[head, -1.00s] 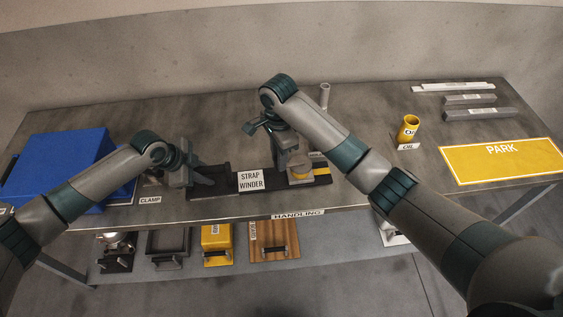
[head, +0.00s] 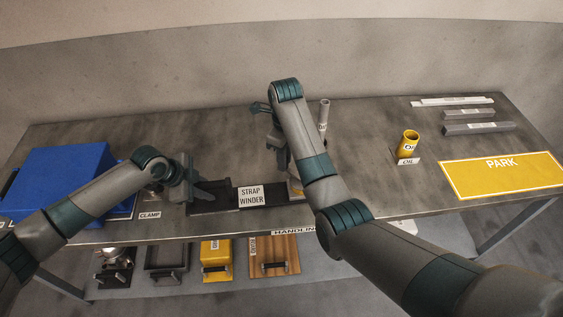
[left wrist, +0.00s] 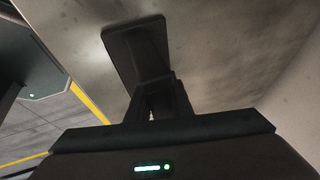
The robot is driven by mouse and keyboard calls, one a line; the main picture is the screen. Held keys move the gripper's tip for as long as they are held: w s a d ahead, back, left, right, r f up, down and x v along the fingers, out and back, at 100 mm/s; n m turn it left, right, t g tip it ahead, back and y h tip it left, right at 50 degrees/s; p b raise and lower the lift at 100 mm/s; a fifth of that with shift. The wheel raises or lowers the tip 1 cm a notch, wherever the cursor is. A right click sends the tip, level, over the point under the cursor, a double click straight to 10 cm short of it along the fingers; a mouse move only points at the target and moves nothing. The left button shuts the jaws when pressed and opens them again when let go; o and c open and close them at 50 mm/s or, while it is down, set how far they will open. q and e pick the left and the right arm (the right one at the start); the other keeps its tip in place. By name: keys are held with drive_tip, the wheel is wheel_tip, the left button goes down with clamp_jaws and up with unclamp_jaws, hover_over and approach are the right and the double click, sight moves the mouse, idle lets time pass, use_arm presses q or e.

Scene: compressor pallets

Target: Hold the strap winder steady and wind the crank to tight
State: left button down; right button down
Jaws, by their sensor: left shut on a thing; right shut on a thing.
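The strap winder (head: 205,203) is a long dark base on the bench, with a white STRAP WINDER sign (head: 251,196) at its front. My left gripper (head: 205,187) is shut on a dark upright part at its left end. The left wrist view shows the fingers (left wrist: 158,100) closed on this dark part, which widens into a plate (left wrist: 135,45). My right gripper (head: 279,152) points down over the right part of the winder, shut on the crank. My right forearm hides the crank and most of the drum; only a sliver of the drum end (head: 294,187) shows.
A blue box (head: 60,180) and a CLAMP label (head: 149,215) are at left. A grey upright tube (head: 323,115) stands behind my right arm. The yellow OIL cup (head: 408,144), PARK mat (head: 505,178) and grey bars (head: 478,128) are at right. Several items sit on the lower shelf.

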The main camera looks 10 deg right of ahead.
drive_tip(key=shift+w+d+r+m, duration=0.1)
drive_tip(key=shift+w+d+m, duration=0.3)
drive_tip(key=shift+m, duration=0.45)
drive_tip(key=shift+w+d+r+m, duration=0.1)
drive_tip(key=shift+w+d+m, duration=0.1)
drive_tip(key=shift+d+m, duration=0.5)
drive_tip(key=shift+a, duration=0.15)
drive_tip(key=c, duration=1.5)
unclamp_jaws()
drive_tip(key=shift+c, duration=0.2)
drive_tip(key=shift+f, duration=0.1)
drive_tip(key=shift+s+a+f, duration=0.1)
